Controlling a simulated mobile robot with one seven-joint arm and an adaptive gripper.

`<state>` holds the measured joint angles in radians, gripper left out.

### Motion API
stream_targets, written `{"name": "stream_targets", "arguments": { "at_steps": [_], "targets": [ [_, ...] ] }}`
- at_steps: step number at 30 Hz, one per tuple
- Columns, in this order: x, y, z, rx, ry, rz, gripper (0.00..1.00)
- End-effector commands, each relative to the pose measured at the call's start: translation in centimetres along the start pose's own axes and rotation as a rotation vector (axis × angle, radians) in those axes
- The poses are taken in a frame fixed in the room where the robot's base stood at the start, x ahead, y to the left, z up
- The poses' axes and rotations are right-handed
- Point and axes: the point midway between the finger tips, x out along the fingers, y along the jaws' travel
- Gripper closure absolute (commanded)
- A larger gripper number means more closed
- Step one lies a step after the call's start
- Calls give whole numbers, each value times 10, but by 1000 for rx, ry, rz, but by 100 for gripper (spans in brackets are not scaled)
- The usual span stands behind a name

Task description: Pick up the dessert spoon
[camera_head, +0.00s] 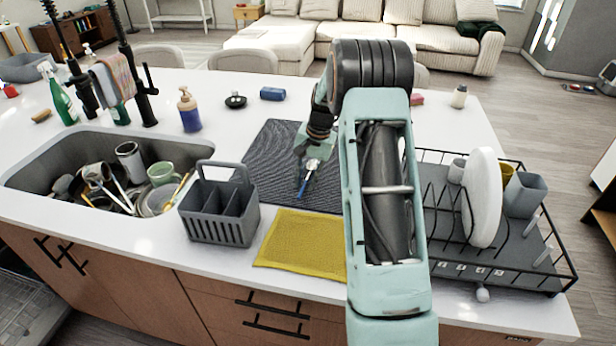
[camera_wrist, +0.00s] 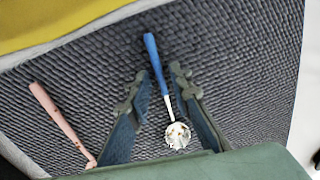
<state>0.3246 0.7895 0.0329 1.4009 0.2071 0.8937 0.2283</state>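A spoon with a blue handle (camera_head: 303,187) and a shiny round bowl lies on the dark grey woven mat (camera_head: 272,150). In the wrist view the blue-handled spoon (camera_wrist: 152,55) lies between the two fingers of my gripper (camera_wrist: 158,84), its handle reaching beyond the fingertips. My gripper is open, with a visible gap on both sides of the spoon. In the head view my gripper (camera_head: 312,160) points down over the spoon's bowl end. A pink-handled utensil (camera_wrist: 58,118) lies on the mat left of the fingers in the wrist view; its far end is partly hidden.
A grey caddy (camera_head: 218,218) stands left of the mat, and a yellow cloth (camera_head: 300,245) lies at its near edge. The sink (camera_head: 40,172) holds dishes at left. A black dish rack (camera_head: 520,262) with a white plate (camera_head: 482,197) stands at right.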

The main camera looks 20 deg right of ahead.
Motion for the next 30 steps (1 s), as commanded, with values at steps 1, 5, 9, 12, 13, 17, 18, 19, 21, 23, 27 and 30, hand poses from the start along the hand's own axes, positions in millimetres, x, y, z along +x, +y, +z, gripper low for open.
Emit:
{"name": "stream_targets", "arguments": {
  "at_steps": [1,5,9,12,13,17,18,19,21,23,27,30],
  "targets": [
    [0,0,0,0,0,0,81],
    [0,0,0,0,0,0,93],
    [0,0,0,0,0,0,100],
    [-1,0,0,0,1,0,100],
    [-1,0,0,0,1,0,100],
    [-1,0,0,0,1,0,100],
    [-2,0,0,0,1,0,100],
    [-3,-1,0,0,2,0,100],
    [-7,-2,-1,-1,3,-1,100],
    [-12,-3,-1,-1,4,-1,100],
    [-31,-7,-1,-2,6,-2,100],
    [-48,3,5,1,4,-1,100]
  ]
}}
